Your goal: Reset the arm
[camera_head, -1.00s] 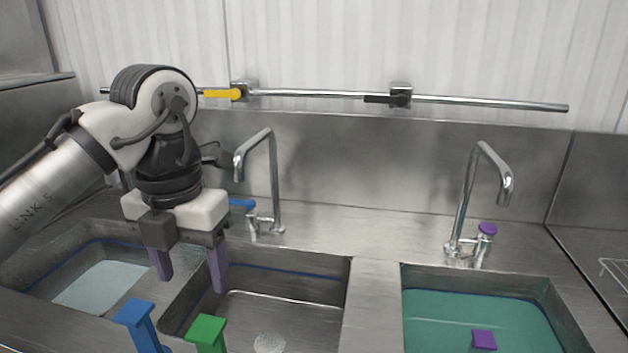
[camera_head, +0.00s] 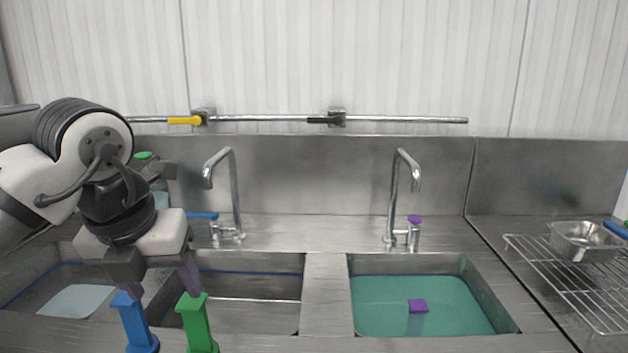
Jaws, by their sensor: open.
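My gripper (camera_head: 163,285) is at the left of the view, pointing down with its two purple-grey fingers apart and nothing seen between them. It hangs over the front of the left and middle sinks. A blue post-like handle (camera_head: 135,322) and a green one (camera_head: 198,322) stand at the front edge, just below the fingertips in the picture. The fingertips overlap their tops in view, and I cannot tell whether they touch.
The middle sink (camera_head: 250,300) looks empty. The right sink (camera_head: 430,335) holds green water with a purple-topped object (camera_head: 417,306). Two faucets, the left (camera_head: 236,190) and right (camera_head: 392,200), stand behind. A wire rack (camera_head: 560,280) with a metal pan (camera_head: 583,240) is at right.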

